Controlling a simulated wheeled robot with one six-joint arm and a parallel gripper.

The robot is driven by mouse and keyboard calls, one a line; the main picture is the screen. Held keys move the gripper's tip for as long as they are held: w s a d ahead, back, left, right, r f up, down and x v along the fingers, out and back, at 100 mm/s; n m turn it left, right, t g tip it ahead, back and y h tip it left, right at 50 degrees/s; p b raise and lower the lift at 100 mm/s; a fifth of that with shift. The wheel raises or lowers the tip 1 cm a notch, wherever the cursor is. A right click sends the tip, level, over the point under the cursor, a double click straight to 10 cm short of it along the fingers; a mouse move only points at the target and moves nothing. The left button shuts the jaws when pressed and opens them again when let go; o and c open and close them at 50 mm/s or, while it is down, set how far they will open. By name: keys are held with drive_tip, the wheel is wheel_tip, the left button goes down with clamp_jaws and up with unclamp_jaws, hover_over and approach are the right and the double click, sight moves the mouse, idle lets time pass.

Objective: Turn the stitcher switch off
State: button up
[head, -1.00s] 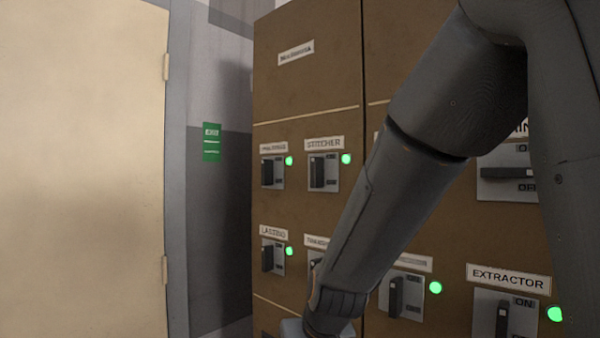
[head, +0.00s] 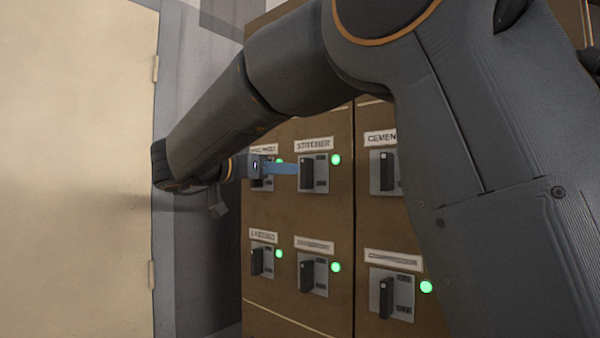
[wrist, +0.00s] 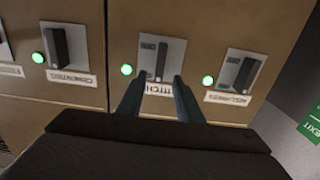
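The stitcher switch (head: 307,174) is a black upright handle on a grey plate under a STITCHER label (head: 314,144). The green lamp (head: 336,160) beside it is lit. In the head view my gripper (head: 296,168) reaches in from the left, its blue finger ending at the handle. In the wrist view, which is upside down, my gripper (wrist: 158,79) is open, with two fingers apart. The stitcher handle (wrist: 161,62) stands just beyond the fingertips, between their lines. I cannot tell whether the fingers touch it.
Neighbouring switches with lit green lamps surround it: one labelled CEMEN... (head: 388,170) at right, a lasting switch (head: 257,261) below left, another (head: 307,276) directly below. My arm hides the upper cabinet. A pale door (head: 75,200) stands at left. A green exit sign (wrist: 312,125) shows in the wrist view.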

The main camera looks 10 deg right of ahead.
sight(302, 170)
drive_tip(key=p+x, duration=0.1)
drive_tip(key=x, duration=0.6)
drive_tip(key=shift+w+d, duration=0.15)
clamp_jaws()
